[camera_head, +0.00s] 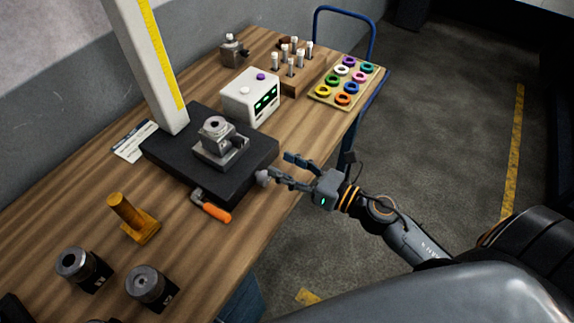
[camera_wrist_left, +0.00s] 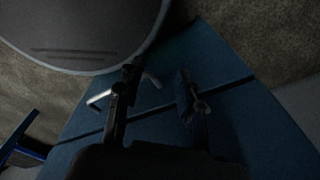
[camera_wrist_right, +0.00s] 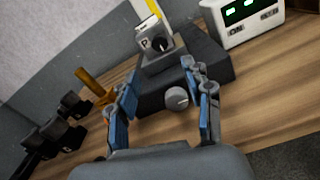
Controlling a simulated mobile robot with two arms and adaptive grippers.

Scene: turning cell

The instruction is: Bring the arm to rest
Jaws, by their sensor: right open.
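My right gripper (camera_head: 283,167) is open and empty, its arm reaching in from the right over the table's front edge. Its fingers point at the right side of a black base (camera_head: 262,156), close to a grey round knob (camera_wrist_right: 177,97) there. Whether a finger touches the knob I cannot tell. In the right wrist view the gripper (camera_wrist_right: 160,80) has its blue-padded fingers well apart. My left gripper (camera_wrist_left: 157,80) shows only in its own wrist view, fingers apart with nothing between them, above a dark blue surface (camera_wrist_left: 245,110).
A grey fixture (camera_head: 220,150) and a white column (camera_head: 150,60) stand on the base. A white display box (camera_head: 250,95) and ring board (camera_head: 325,100) are behind. Floor (camera_head: 440,120) right is clear.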

